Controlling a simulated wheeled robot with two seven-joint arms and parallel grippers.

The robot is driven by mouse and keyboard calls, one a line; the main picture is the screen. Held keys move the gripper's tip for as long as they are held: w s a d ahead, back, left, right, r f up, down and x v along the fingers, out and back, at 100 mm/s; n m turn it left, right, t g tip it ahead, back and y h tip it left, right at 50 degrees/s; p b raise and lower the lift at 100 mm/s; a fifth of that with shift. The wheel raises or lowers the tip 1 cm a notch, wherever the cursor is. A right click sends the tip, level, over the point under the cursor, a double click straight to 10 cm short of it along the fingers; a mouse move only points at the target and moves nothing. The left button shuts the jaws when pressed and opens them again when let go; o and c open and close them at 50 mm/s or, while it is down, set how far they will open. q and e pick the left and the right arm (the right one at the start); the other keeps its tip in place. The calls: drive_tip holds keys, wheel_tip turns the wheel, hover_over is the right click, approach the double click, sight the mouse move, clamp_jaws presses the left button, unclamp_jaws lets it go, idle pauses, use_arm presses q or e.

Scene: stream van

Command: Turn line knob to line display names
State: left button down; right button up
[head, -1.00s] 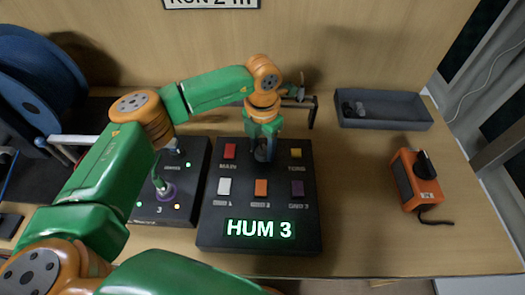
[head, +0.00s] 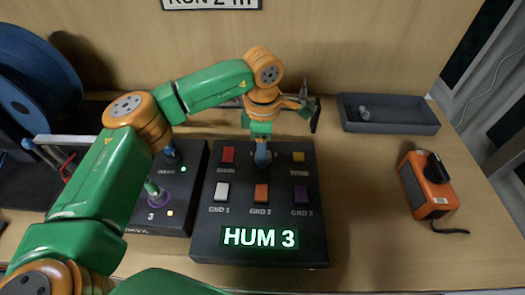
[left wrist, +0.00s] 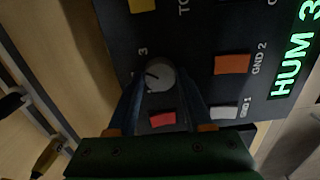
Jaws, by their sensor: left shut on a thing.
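A black control box (head: 205,240) lies on the table with a lit green display (head: 260,237) reading "HUM 3". A round grey knob (left wrist: 155,76) stands on the box between the red button (head: 227,155) and the yellow button (head: 298,157). My left gripper (head: 263,156) points down at the upper middle of the box. In the left wrist view its fingers are shut on the knob, one on each side. A "3" is printed by the knob. The gripper hides most of the knob in the head view. My right gripper does not show.
A second dark box (head: 190,190) with knobs and small lights stands close at the left, partly under my left arm. An orange device (head: 427,186) and a grey tray (head: 390,125) are at the right. Table between them is bare.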

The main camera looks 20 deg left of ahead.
use_arm(q)
drive_tip(key=m, duration=0.5)
drive_tip(key=shift+b, duration=0.3)
drive_tip(key=shift+m, duration=0.3)
drive_tip(key=shift+c, duration=1.6)
unclamp_jaws()
drive_tip(key=shift+d, duration=0.1)
drive_tip(key=shift+r, duration=0.15)
wheel_tip(320, 180, up, 6)
drive_tip(key=shift+r, duration=0.45)
